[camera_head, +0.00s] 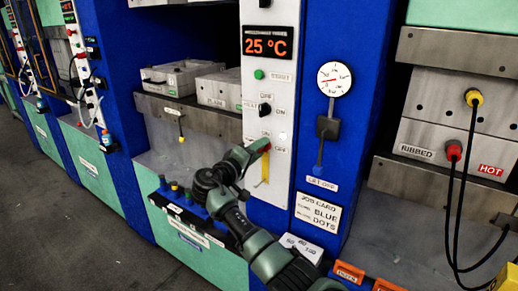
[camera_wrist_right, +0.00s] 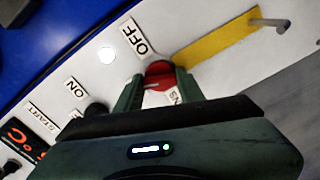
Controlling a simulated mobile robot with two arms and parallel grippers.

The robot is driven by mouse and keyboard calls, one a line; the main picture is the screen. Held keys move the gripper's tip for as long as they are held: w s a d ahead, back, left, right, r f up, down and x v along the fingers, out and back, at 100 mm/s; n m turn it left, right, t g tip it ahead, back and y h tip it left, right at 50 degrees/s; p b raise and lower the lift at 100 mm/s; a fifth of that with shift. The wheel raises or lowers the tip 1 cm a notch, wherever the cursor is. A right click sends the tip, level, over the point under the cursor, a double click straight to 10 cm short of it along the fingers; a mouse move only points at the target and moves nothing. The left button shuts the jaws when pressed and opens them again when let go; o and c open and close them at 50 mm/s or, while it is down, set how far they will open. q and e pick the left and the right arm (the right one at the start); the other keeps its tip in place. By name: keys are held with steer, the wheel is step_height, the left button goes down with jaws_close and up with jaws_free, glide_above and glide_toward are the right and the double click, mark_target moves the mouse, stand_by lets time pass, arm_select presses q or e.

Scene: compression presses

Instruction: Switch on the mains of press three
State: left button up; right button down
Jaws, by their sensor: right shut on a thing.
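The control panel (camera_head: 283,195) of the press in front of me is white, with a display reading 25 °C (camera_head: 267,42). Low on it is a red switch (camera_head: 267,147), mostly hidden by my right gripper (camera_head: 256,149). In the right wrist view the red switch (camera_wrist_right: 158,70) sits between the two fingers of my right gripper (camera_wrist_right: 157,88), which is shut on it. An OFF label (camera_wrist_right: 140,36) is beside it; another label under the fingers is partly hidden. I cannot tell which way the switch is turned. My left gripper is not in view.
A yellow strip (camera_head: 262,172) hangs just below the switch. Above are a black heat knob (camera_head: 265,109) and a green start button (camera_head: 258,74). A gauge (camera_head: 334,79) with a lever is to the right. Cables (camera_head: 462,200) hang at far right.

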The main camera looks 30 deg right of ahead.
steer(key=shift+n+p, duration=0.9)
steer(key=shift+n, duration=1.3)
steer(key=c, duration=0.9)
jaws_free()
steer(key=b+v, duration=0.2)
steer(key=v, duration=0.6)
steer(key=shift+b, duration=0.35)
